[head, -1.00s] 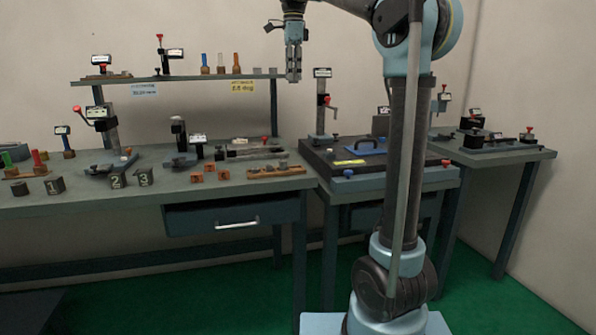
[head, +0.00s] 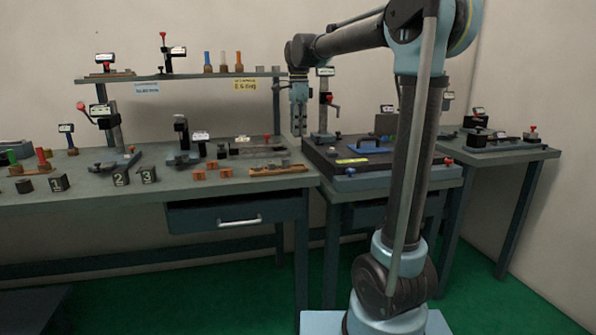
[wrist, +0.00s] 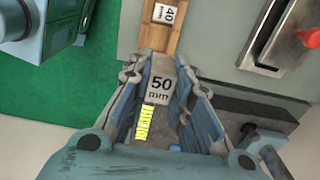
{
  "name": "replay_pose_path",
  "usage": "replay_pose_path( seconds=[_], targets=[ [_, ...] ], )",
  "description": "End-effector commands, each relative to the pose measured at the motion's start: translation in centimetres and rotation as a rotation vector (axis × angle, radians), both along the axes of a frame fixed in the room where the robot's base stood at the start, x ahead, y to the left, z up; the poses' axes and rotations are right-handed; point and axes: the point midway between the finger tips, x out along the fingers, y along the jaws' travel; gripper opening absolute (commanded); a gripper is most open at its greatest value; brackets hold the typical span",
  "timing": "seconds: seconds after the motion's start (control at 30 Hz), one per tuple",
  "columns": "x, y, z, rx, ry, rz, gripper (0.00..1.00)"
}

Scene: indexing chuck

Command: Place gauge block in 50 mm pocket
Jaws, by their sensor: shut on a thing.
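My gripper (wrist: 160,105) is shut on the gauge block (wrist: 160,88), a grey block with a "50 mm" label and a yellow marked strip. In the head view my gripper (head: 298,130) points down at the right end of the long bench, above the bench top. The wooden rack (head: 280,170) lies near the bench's front right edge. In the wrist view the rack (wrist: 155,38) runs up from behind the block and carries a white "40 mm" label (wrist: 167,13). The 50 mm pocket cannot be made out; the block and fingers cover that part.
A slotted metal fixture (wrist: 275,40) with a red knob (wrist: 311,37) stands right of the rack in the wrist view. Small orange blocks (head: 200,175) lie left of the rack. The shelf (head: 200,76) is above left, and a dark plate (head: 345,180) is at right.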

Motion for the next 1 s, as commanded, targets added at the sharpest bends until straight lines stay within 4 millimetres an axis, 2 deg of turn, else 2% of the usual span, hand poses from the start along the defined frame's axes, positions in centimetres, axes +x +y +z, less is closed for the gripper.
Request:
replay_pose_path(
  seconds=[0.4, 0.67, 1.0],
  targets=[
    [-0.3, -0.1, -5.9, 0.000, 0.000, 0.010, 0.00],
    [-0.3, -0.1, -7.7, 0.000, 0.000, 0.010, 0.00],
    [-0.3, 0.1, -11.5, 0.000, 0.000, 0.013, 0.00]
  ],
)
